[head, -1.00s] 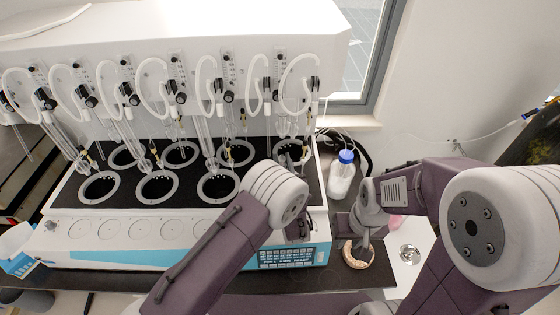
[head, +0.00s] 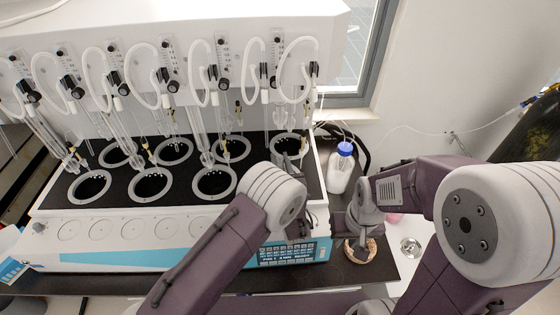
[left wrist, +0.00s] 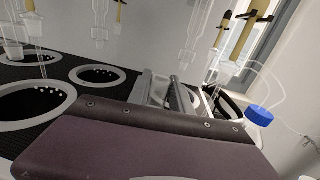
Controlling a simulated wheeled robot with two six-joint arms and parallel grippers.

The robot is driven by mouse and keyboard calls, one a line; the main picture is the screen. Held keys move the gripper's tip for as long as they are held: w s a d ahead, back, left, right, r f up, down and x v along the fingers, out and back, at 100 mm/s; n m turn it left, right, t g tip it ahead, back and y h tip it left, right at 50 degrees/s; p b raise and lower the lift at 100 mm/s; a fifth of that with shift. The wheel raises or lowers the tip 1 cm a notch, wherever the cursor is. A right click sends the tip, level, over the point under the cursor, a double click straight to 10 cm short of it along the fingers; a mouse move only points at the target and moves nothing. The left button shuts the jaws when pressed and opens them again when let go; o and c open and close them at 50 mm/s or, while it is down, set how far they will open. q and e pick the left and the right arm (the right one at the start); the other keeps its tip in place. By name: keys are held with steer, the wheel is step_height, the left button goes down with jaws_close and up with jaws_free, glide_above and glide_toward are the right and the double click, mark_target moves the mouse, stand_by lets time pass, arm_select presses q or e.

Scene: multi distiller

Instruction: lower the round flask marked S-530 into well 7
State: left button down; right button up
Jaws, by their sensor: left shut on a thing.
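The distiller's black deck (head: 132,170) carries two rows of ringed round wells, such as the front well (head: 214,183) and the far-right back well (head: 290,143). I cannot read their numbers. My left gripper (head: 291,158) is over the right end of the deck, partly behind my own arm, close to the far-right back well. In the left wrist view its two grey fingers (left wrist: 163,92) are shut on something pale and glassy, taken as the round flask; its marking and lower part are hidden. My right gripper (head: 363,238) hangs at a cork ring (head: 360,256); its jaws are unclear.
Glass tubes and white hoses (head: 145,75) hang above the wells. A blue-capped bottle (head: 340,168) stands just right of the distiller, and also shows in the left wrist view (left wrist: 259,116). The front panel has a keypad (head: 288,254). A window (head: 352,50) is behind.

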arm_select(q)
steer(key=shift+f, duration=0.1)
stand_by(0.4)
steer(key=c, duration=1.1)
jaws_free()
steer(key=shift+s+f, duration=0.1)
steer(key=s+b, duration=0.1)
steer(key=s, duration=0.2)
steer(key=s+d+b, duration=0.1)
steer(key=s, duration=0.2)
steer(key=s+b, duration=0.1)
steer(key=s, duration=0.2)
steer(key=shift+d, duration=0.15)
steer(key=shift+w, duration=0.1)
